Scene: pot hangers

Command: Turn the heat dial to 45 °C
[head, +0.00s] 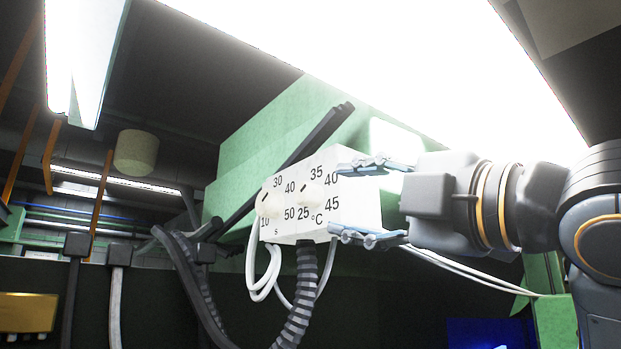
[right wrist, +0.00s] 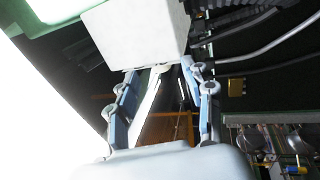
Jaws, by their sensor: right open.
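A white control box (head: 300,229) with two dials hangs at the middle of the head view. The heat dial (head: 303,202), marked 25 to 45 °C, is the right one on its face. Its dark mark points upward, roughly toward the 35 side; the exact setting is too small to read. My right gripper (head: 352,199) comes in from the right, open, its fingertips above and below the box's right part in the picture. In the right wrist view the box (right wrist: 137,30) lies just beyond the two spread fingers (right wrist: 165,85). My left gripper is not in view.
The left dial (head: 270,205) on the box is marked in seconds. A dark ribbed hose (head: 298,310) and white cables (head: 263,270) hang below the box. A green beam (head: 262,130) and a bright lamp (head: 420,50) lie behind and above.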

